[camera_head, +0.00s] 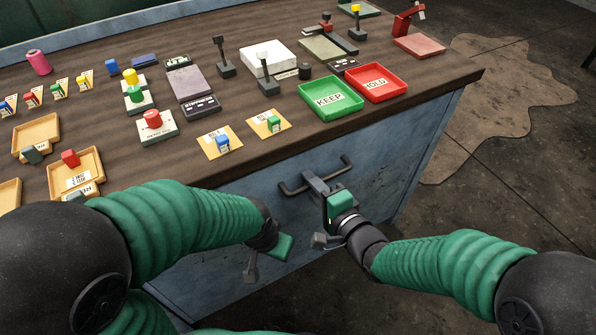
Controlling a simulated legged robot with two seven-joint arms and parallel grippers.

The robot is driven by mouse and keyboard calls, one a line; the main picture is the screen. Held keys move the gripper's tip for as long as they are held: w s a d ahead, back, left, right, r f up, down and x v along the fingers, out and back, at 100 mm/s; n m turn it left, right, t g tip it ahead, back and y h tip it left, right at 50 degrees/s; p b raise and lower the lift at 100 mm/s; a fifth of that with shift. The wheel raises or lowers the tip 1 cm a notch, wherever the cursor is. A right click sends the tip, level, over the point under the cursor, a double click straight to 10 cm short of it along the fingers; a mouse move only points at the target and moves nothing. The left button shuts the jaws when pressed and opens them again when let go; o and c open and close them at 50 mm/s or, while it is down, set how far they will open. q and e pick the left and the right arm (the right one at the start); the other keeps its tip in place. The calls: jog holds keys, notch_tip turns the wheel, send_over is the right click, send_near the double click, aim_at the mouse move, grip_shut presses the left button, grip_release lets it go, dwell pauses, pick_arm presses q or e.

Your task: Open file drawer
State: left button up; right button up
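The file drawer front (237,210) is a worn blue metal panel under the dark wooden tabletop. Its dark bar handle (345,166) is in the upper part of the panel. I see no clear gap around the drawer front. My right gripper (317,184) is at the handle, with a grey finger overlapping the middle of the bar. I cannot tell whether it is closed around the bar. My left gripper (266,262) is lower and to the left, in front of the blue panel and apart from the handle. Its finger opening is unclear.
A green KEEP tray (313,112) and a red HOLD tray (400,91) sit near the table's front edge. Yellow cards, stamps and wooden trays (44,125) crowd the left. The floor (540,180) at the right is clear, with a brown stain.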

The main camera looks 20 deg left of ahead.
jog(key=shift+a, duration=0.2)
jog(key=shift+d+r, duration=0.1)
jog(key=shift+d, duration=0.4)
jog(key=shift+c, duration=1.4)
grip_shut()
jog(key=shift+a, duration=0.2)
